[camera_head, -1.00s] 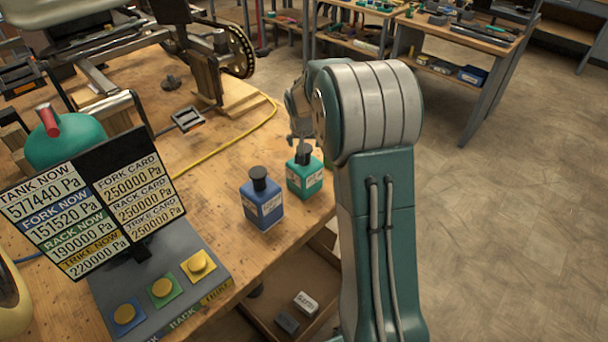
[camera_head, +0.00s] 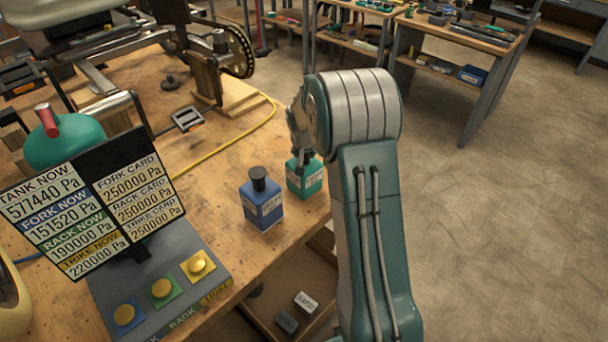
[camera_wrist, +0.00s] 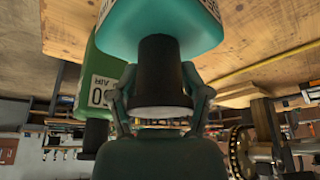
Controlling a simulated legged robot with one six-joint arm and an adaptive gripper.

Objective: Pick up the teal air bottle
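The teal air bottle (camera_head: 305,181) stands upright on the wooden bench near its right edge. In the head view, my gripper (camera_head: 302,155) is directly above it and hides its black cap. In the wrist view, which is upside down, the teal bottle (camera_wrist: 160,28) hangs from the top with its black cap (camera_wrist: 163,75) toward me. My gripper's two fingers (camera_wrist: 158,80) are spread, one on each side of the cap. A gap shows at the left finger; I cannot tell whether the right finger touches.
A blue bottle (camera_head: 262,203) stands close to the left of the teal one. A green bottle (camera_wrist: 98,75) is close beside it in the wrist view. A pressure display (camera_head: 95,200) and button box (camera_head: 165,285) stand at front left. A yellow hose (camera_head: 225,135) crosses the bench behind.

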